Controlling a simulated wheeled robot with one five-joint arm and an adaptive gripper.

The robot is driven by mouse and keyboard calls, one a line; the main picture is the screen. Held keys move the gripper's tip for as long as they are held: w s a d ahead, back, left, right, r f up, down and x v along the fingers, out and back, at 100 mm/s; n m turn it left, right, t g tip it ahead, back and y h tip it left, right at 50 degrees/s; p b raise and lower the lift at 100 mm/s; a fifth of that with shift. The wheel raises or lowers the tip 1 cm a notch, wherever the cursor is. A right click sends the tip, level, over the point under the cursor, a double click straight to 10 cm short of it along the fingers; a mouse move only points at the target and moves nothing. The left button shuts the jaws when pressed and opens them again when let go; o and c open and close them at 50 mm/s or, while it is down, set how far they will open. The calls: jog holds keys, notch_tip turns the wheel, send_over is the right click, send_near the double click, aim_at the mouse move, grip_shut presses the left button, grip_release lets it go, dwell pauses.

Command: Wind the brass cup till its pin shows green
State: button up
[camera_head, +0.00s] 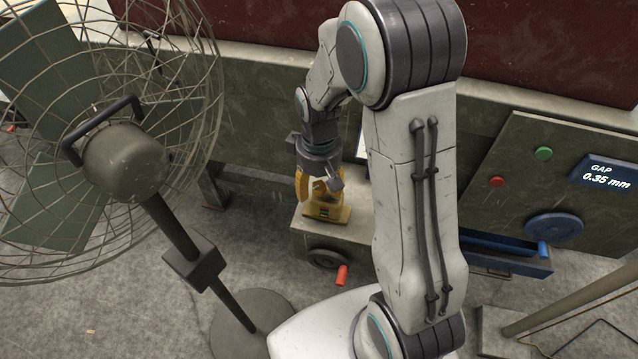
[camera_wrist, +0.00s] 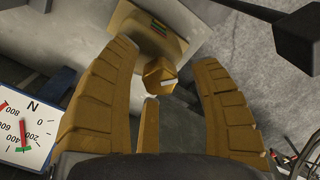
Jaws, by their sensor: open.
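The brass cup (camera_wrist: 160,73) is a small faceted piece with a pale mark on its face in the wrist view. It lies between the finger ends of my gripper (camera_wrist: 165,54), with clear gaps to both large fingers. In the head view my gripper (camera_head: 319,186) points down over the brass-coloured fitting (camera_head: 326,212), which partly hides behind the fingers. A small strip with green and red (camera_wrist: 162,29) sits on the fitting's plate. I cannot tell the pin's colour. My gripper is open and holds nothing.
A grey block (camera_head: 354,232) under the fitting carries a handwheel (camera_head: 325,259) with a red handle. A caged fan (camera_head: 125,150) stands close on the left. A panel (camera_head: 525,165) reads GAP 0.35 mm. A white dial (camera_wrist: 24,130) marked N shows at the left.

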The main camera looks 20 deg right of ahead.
aim_at(319, 185)
jog(key=shift+c, duration=0.4)
grip_shut()
jog(key=shift+f+m+b, duration=0.15)
jog(key=shift+m+b, duration=0.45)
jog(key=shift+m, duration=0.3)
jog(key=shift+s+m+b, duration=0.1)
jog(key=shift+m+b, duration=0.25)
jog(key=shift+m, duration=0.75)
jog(key=shift+o, duration=0.4)
grip_release()
jog(key=shift+r, duration=0.2)
notch_tip(319, 185, up, 12)
